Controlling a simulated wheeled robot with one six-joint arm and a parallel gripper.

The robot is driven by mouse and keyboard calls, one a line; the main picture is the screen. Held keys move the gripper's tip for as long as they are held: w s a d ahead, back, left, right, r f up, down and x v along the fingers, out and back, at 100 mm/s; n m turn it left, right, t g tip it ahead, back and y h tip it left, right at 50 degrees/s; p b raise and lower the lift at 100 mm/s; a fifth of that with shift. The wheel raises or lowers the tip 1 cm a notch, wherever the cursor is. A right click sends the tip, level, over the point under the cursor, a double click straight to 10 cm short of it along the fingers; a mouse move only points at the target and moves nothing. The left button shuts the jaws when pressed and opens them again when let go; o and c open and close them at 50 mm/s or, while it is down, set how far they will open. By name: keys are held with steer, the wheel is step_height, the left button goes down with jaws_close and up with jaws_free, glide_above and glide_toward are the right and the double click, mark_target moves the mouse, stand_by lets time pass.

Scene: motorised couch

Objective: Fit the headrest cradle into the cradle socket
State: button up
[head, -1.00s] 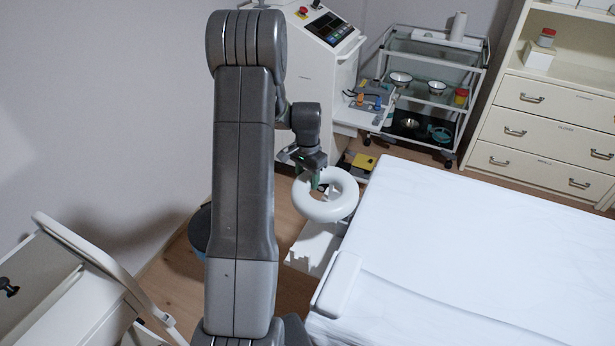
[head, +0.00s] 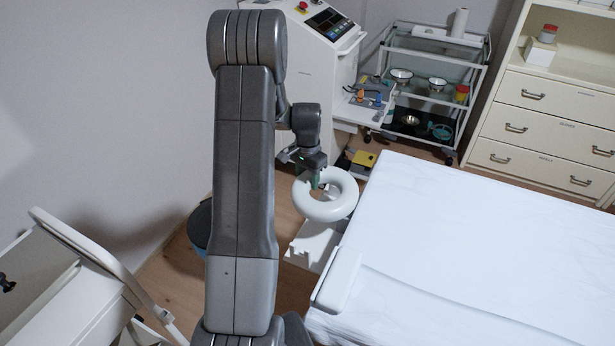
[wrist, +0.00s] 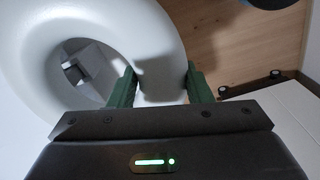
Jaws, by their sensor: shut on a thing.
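The headrest cradle (head: 334,210) is a white padded ring. In the head view it is held at the head end of the couch (head: 470,230), over a white bracket (head: 310,250). In the wrist view the green fingers of my gripper (wrist: 161,88) pinch the ring (wrist: 165,40) from both sides. Through the ring's hole a dark square opening (wrist: 76,72) in a pale part shows; I cannot tell for sure that it is the cradle socket. The ring appears apart from the bracket, but its underside is hidden.
A white console (head: 315,75) stands behind my arm. A trolley (head: 425,85) with bowls and a drawer cabinet (head: 540,130) stand at the back. A dark round bin (head: 200,226) is on the floor at left. A yellow pedal (head: 364,158) lies behind the ring.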

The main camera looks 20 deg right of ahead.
steer(key=shift+f+b, duration=0.45)
steer(key=shift+f, duration=0.2)
steer(key=o, duration=1.3)
steer(key=shift+o, duration=0.2)
step_height(320, 180, up, 14)
steer(key=shift+f, duration=0.1)
step_height(320, 180, down, 14)
steer(key=shift+r, duration=0.3)
